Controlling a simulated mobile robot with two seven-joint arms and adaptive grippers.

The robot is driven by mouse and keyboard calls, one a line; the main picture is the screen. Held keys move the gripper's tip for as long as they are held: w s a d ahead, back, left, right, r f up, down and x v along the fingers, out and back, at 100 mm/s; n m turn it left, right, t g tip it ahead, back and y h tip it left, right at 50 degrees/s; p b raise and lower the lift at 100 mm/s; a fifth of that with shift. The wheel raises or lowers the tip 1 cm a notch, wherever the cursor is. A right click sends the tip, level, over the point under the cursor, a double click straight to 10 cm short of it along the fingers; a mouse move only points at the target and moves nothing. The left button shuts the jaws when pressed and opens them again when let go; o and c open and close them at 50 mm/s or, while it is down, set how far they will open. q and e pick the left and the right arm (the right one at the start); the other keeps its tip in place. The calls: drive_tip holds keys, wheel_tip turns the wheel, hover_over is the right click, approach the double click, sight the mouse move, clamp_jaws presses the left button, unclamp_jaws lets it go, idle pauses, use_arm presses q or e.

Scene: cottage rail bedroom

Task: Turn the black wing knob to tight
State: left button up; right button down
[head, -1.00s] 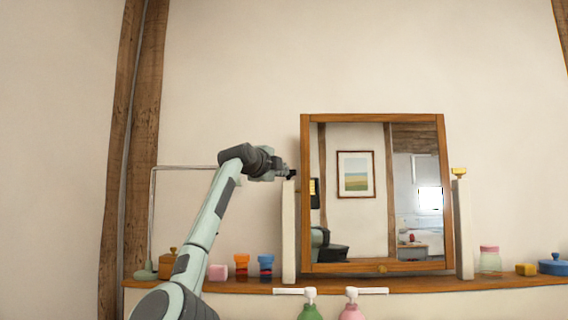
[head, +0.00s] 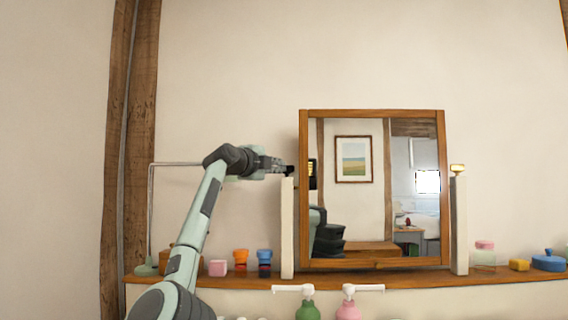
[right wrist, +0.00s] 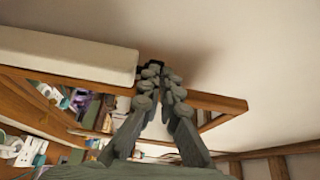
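The black wing knob (head: 289,169) sits at the top of the left white post beside the wood-framed mirror (head: 303,215). My right gripper (head: 280,166) reaches in from the left, with its tips right at the knob. In the right wrist view the fingers (right wrist: 162,78) come close together at the tips, near the end of the white post (right wrist: 70,55). A small dark bit of the knob (right wrist: 148,63) shows just beyond them. The fingertips hide most of the knob, so I cannot tell whether they grip it. My left gripper is not in view.
On the wooden shelf (head: 385,281) stand a pink block (head: 217,268), orange and blue jars and a glass jar (head: 484,257). Green and pink pump bottles stand in front. The wall above is clear.

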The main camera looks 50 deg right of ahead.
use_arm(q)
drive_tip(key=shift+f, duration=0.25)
use_arm(e)
drive_tip(key=shift+w+a+r, duration=0.15)
drive_tip(key=shift+w+a, duration=0.05)
drive_tip(key=shift+w, duration=0.3)
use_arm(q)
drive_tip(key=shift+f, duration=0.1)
use_arm(e)
drive_tip(key=s+a, duration=0.3)
drive_tip(key=a, duration=0.8)
drive_tip(key=shift+a, duration=0.25)
drive_tip(key=shift+s, duration=0.1)
